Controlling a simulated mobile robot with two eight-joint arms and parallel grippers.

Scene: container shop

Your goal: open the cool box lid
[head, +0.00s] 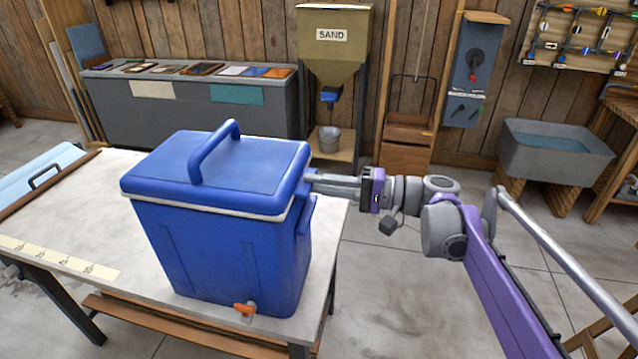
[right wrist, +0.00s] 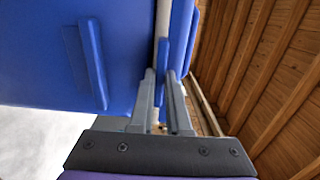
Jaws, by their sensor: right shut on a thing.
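The blue cool box (head: 228,255) stands upright on the table, with its blue lid (head: 255,165) down on top and a pale rim strip below the lid. A blue handle (head: 213,150) arches over the lid. My right gripper (head: 310,183) is at the lid's right side. In the right wrist view, my gripper's fingers (right wrist: 165,100) are closed around a narrow blue tab (right wrist: 162,68) at the lid's edge, beside the pale strip (right wrist: 163,18). The exact contact is partly hidden by the fingers. My left gripper is out of view.
The pale table (head: 75,215) has bare room left of the box, with a paper strip (head: 60,258) at its front left. An orange tap (head: 245,308) sticks out low on the box. Open floor lies to the right, before a grey trough (head: 555,155).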

